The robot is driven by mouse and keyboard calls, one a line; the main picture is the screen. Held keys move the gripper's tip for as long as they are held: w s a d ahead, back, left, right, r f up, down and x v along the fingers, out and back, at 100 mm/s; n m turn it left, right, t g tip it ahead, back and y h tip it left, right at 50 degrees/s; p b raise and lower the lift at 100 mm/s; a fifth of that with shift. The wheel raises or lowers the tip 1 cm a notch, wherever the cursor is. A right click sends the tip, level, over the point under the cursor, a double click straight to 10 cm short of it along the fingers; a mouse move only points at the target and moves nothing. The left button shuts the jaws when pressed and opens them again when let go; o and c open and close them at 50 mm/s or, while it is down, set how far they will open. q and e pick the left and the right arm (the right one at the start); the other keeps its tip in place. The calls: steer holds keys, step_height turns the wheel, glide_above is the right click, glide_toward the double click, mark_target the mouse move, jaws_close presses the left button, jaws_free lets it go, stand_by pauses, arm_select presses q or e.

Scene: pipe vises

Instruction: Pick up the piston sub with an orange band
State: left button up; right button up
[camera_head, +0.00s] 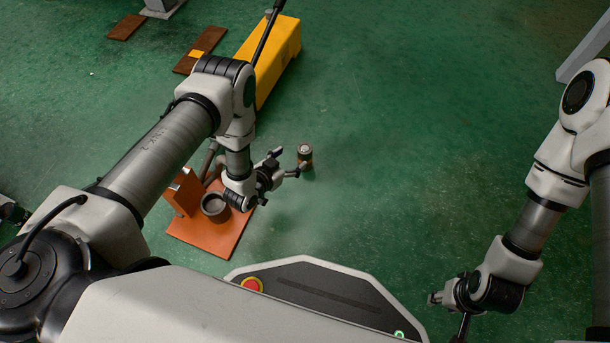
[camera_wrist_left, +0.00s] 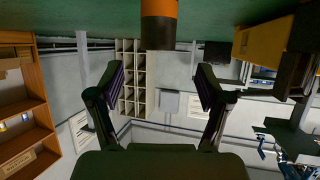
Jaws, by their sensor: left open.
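The piston sub (camera_head: 305,155) stands on the green floor in the head view, a small dark cylinder with a pale top. In the left wrist view the piston sub (camera_wrist_left: 159,25) hangs in from the top edge, with an orange band and a dark end. My left gripper (camera_head: 287,162) is open and empty, with its fingertips just left of the piston sub. In the left wrist view my left gripper's fingers (camera_wrist_left: 159,85) are spread wide, with the sub beyond them and not between the pads. My right gripper (camera_head: 448,312) is far off at the lower right, its fingers apart and empty.
An orange base plate (camera_head: 208,240) with a dark round cup (camera_head: 215,207) and an upright bracket lies under my left forearm. A yellow block (camera_head: 272,58) stands behind, near brown boards (camera_head: 200,50). The floor right of the piston sub is clear.

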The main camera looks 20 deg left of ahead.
mark_target(301, 153)
arm_select(q)
steer(key=shift+w+d+f, duration=0.15)
steer(key=shift+w+f, duration=0.2)
steer(key=shift+f, duration=0.35)
steer(key=b+x, duration=0.5)
steer(key=x, duration=0.2)
steer(key=shift+d+b, duration=0.2)
steer(key=shift+b, duration=0.2)
steer(key=shift+w+r, duration=0.1)
steer(key=shift+r, duration=0.15)
jaws_close()
arm_select(e)
step_height(301, 153, down, 7)
steer(key=shift+w+r, duration=0.15)
steer(key=shift+w, duration=0.2)
